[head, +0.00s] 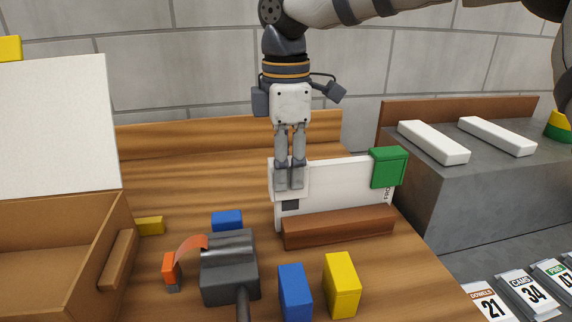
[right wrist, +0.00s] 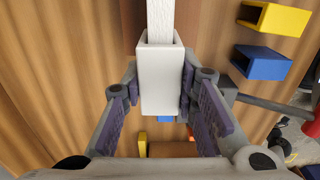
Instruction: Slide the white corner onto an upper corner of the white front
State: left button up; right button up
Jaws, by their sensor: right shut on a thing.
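The white front (head: 345,186) stands upright in a brown wooden holder (head: 338,228) on the table. A green corner (head: 388,168) sits on its upper right corner. My right gripper (head: 289,180) points down at the front's upper left corner and is shut on the white corner (head: 272,180). In the right wrist view the white corner (right wrist: 160,80) lies between the finger pads, and the top edge of the white front (right wrist: 160,18) runs into its open end. The fingers hide much of it in the head view, so how fully it is seated is unclear. My left gripper is not in view.
An open wooden box (head: 60,245) stands at left. A grey block (head: 460,185) with two white bars is at right.

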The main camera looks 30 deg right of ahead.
jog(key=o, duration=1)
notch_tip(320, 180, up, 12)
